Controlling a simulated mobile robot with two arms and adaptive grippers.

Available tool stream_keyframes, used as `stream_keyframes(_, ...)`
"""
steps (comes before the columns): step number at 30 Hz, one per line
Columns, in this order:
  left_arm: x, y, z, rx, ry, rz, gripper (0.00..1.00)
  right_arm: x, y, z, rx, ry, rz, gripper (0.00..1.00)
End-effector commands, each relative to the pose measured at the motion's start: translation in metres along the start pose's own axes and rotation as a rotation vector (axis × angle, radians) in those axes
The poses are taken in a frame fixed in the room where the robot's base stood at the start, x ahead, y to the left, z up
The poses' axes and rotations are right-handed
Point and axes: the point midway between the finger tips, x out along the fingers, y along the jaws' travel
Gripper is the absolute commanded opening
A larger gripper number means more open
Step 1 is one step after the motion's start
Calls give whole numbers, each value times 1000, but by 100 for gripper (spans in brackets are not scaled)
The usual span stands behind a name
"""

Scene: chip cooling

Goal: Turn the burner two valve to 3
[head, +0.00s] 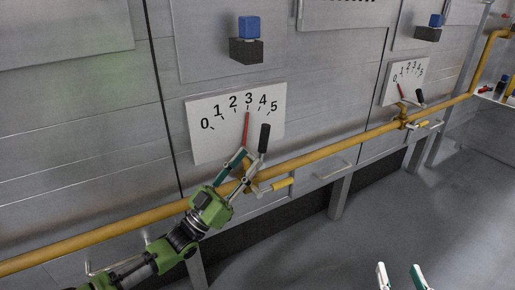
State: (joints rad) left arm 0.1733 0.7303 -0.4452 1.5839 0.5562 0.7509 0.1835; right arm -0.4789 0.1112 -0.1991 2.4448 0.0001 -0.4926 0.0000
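The near dial plate (208,148) is white, numbered 0 to 5. Its red needle (246,129) points up at about 3. The near valve has an upright black-gripped handle (264,138) in front of the plate and brass parts (253,185) on the yellow pipe. My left gripper (253,155) is at this valve, just below and left of the black grip. Its fingers are apart; whether one touches the handle I cannot tell. My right gripper (399,267) is open and empty at the lower right, away from both valves. No burner number is readable.
A second dial plate (389,95) with its needle near 0 to 1 and a second valve (403,117) are further right. The yellow pipe (335,153) runs along the metal wall. Blue blocks (249,27) sit above the dials. The floor (400,215) at right is clear.

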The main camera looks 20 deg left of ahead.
Motion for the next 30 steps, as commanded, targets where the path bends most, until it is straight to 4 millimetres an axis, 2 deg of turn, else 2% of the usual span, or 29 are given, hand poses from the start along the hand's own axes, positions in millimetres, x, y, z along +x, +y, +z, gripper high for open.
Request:
stream_keyframes(3,-22,0,1,-1,-3,0,33,0,0,0,0,0,0,40)
stream_keyframes(9,-40,0,0,0,0,1,33,0,0,0,0,0,0,40)
stream_keyframes(26,-42,1,0,-2,-1,0,33,0,0,0,0,0,0,40)
stream_keyframes(29,-42,14,8,-16,-23,-1,33,0,0,0,0,0,0,40)
stream_keyframes(30,-42,26,13,-24,-42,1,33,0,0,0,0,0,0,40)
